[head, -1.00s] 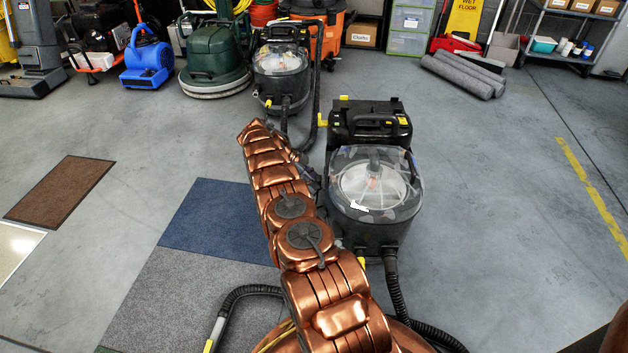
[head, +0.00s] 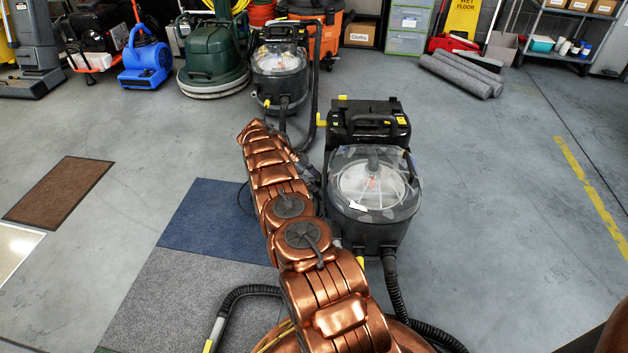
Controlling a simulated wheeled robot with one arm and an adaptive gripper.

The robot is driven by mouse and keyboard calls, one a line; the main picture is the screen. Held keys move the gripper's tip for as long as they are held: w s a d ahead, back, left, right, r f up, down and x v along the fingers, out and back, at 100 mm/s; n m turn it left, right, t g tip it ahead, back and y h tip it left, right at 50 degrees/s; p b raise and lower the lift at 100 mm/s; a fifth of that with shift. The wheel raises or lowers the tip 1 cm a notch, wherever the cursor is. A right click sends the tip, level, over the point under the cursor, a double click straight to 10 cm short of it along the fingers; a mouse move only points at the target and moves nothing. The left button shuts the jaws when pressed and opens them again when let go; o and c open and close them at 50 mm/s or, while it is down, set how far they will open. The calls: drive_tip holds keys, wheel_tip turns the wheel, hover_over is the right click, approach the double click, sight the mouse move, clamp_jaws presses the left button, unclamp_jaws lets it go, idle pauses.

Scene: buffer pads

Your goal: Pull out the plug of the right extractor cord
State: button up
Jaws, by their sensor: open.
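The right extractor (head: 375,225) is a dark machine with a clear domed lid, standing on the floor right of my copper arm. A similar left extractor (head: 280,85) stands farther back. My gripper (head: 312,176) is a small dark shape between the arm and the right extractor's left side. It is open, but its fingers are mostly hidden and hard to make out. A thin dark cord (head: 240,201) loops out left of my arm over the blue mat. I cannot make out the plug or which machine the cord belongs to.
A blue mat (head: 205,220) and a grey mat (head: 190,295) lie left of my arm. A black hose (head: 395,295) runs from the right extractor's front. Rolled grey mats (head: 460,76) lie at back right. The floor right of the extractor is clear.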

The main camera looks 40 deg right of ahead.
drive_tip(key=v, duration=0.7)
drive_tip(key=shift+w+r, duration=0.15)
drive_tip(key=shift+a, duration=0.15)
